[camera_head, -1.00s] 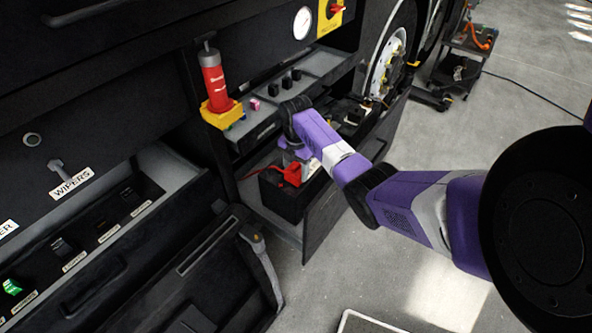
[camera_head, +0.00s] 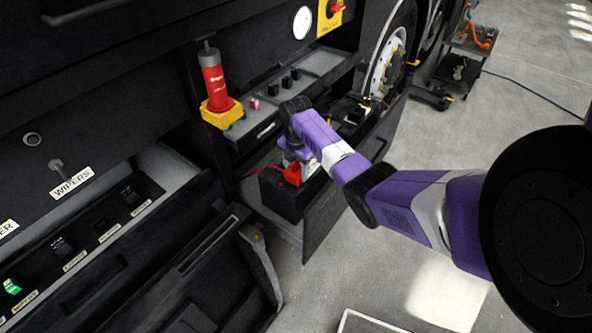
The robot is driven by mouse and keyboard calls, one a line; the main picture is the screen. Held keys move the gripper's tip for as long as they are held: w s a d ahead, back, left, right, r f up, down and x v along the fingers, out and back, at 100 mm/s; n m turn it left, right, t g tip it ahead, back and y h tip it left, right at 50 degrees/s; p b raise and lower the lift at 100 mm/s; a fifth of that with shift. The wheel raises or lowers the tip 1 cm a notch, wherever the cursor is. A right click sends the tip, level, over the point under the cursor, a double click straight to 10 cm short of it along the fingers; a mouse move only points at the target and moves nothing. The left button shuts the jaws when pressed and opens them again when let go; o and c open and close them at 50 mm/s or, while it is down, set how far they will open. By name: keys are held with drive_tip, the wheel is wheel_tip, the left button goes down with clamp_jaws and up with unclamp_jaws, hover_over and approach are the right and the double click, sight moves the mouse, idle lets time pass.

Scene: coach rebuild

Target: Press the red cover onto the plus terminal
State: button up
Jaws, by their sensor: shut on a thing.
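The red cover (camera_head: 292,174) shows at the near end of my gripper (camera_head: 293,163), on top of a black battery (camera_head: 285,199) in an open tray of the coach's lower side. My gripper is shut on the red cover, and its fingers are mostly hidden behind my wrist and the cover. The plus terminal is hidden beneath the cover and gripper, so I cannot tell whether the cover touches it. A red cable (camera_head: 262,170) runs left from the cover.
The tray's front panel (camera_head: 335,205) stands on the right of the battery. A red cylinder in a yellow holder (camera_head: 222,113) stands upright at the left. A shelf with black knobs (camera_head: 287,80) lies behind. The grey floor (camera_head: 440,150) at right is open.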

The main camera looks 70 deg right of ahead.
sight(296, 165)
drive_tip(key=shift+f, duration=0.4)
idle(0.4)
drive_tip(key=o, duration=1.9)
drive_tip(key=shift+r, duration=0.1)
drive_tip(key=shift+r+p, duration=2.2)
drive_tip(key=shift+r, duration=0.25)
drive_tip(key=shift+r+p, duration=0.3)
drive_tip(key=shift+r, duration=0.7)
